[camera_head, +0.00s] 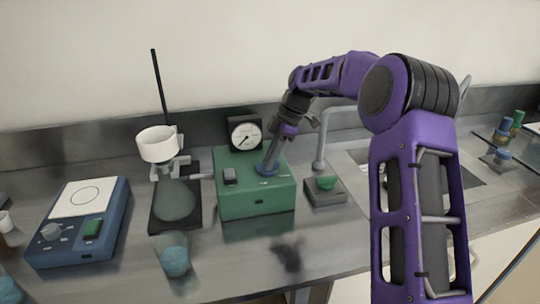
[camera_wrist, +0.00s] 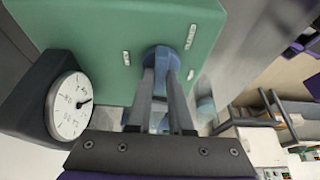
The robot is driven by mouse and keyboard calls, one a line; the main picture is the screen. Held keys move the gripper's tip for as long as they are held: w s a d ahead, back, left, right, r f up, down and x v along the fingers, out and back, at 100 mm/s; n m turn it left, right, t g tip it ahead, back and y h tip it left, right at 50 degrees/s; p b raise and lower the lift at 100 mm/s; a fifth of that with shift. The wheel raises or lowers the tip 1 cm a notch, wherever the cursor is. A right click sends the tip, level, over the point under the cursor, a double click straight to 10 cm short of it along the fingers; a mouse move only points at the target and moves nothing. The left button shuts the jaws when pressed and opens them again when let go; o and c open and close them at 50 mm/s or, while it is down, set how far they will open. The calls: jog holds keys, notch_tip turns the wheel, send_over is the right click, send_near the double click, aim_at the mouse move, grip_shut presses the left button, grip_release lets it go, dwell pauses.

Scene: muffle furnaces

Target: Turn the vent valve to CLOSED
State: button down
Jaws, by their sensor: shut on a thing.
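The vent valve is most likely the blue round knob (camera_head: 266,170) on top of the green box (camera_head: 255,203); in the wrist view the knob (camera_wrist: 161,53) lies at the fingertips. My gripper (camera_head: 270,158) reaches down from above and is shut on the knob; its two grey fingers (camera_wrist: 160,70) lie on either side of it. Small white labels (camera_wrist: 126,58) sit around the knob, too small to read. The fingers partly hide the knob, so I cannot tell which label it points to.

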dwell(0.5)
jog(key=c, duration=0.8)
grip_release()
jog(key=shift+r, duration=0.1)
jog(key=p+v, duration=0.3)
jog(key=v, duration=1.4)
jog(key=shift+w, duration=0.1)
